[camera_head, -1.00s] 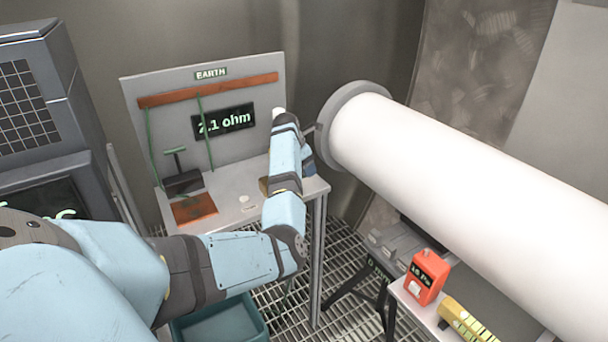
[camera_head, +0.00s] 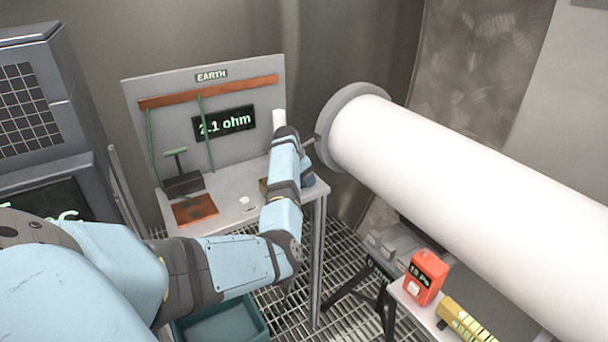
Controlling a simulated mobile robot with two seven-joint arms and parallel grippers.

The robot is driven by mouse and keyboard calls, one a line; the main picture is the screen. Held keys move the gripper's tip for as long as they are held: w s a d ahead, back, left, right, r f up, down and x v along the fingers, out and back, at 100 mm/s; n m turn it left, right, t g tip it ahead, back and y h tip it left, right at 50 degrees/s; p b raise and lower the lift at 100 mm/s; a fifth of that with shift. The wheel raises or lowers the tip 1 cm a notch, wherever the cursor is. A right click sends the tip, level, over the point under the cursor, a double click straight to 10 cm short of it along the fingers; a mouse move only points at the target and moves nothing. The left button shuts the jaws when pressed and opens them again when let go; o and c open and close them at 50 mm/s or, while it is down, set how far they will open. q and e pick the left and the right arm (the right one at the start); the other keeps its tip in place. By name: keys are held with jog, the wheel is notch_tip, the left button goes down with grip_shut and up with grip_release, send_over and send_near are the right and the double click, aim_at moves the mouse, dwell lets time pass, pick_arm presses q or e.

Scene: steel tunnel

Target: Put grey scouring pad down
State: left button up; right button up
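My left arm comes in from the left, bends at the elbow and reaches over the grey bench (camera_head: 228,190). My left gripper (camera_head: 287,142) is at the far end of this arm, over the right part of the bench. Its fingers are hidden behind my own wrist, so I cannot see whether they are open or shut. I cannot make out the grey scouring pad; it may be hidden behind the wrist. My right gripper is not in view.
An upright EARTH panel (camera_head: 165,120) backs the bench. A copper-brown plate (camera_head: 194,209), a small white disc (camera_head: 244,201), a tan block (camera_head: 263,186), a blue item (camera_head: 308,178) and a white cylinder (camera_head: 279,118) are around my arm. A large white tube (camera_head: 430,170) lies close right.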

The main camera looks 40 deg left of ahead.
pick_arm(q)
jog(key=o, duration=0.3)
jog(key=shift+s+d+f, duration=0.15)
jog(key=shift+f, duration=0.65)
jog(key=shift+d, duration=0.1)
jog(key=shift+r+b, duration=0.25)
jog(key=shift+b, duration=0.1)
jog(key=p+v, duration=0.1)
jog(key=v, duration=1.2)
jog(key=shift+w+a+r, duration=0.15)
jog(key=shift+w+a, duration=0.1)
jog(key=shift+w, duration=0.15)
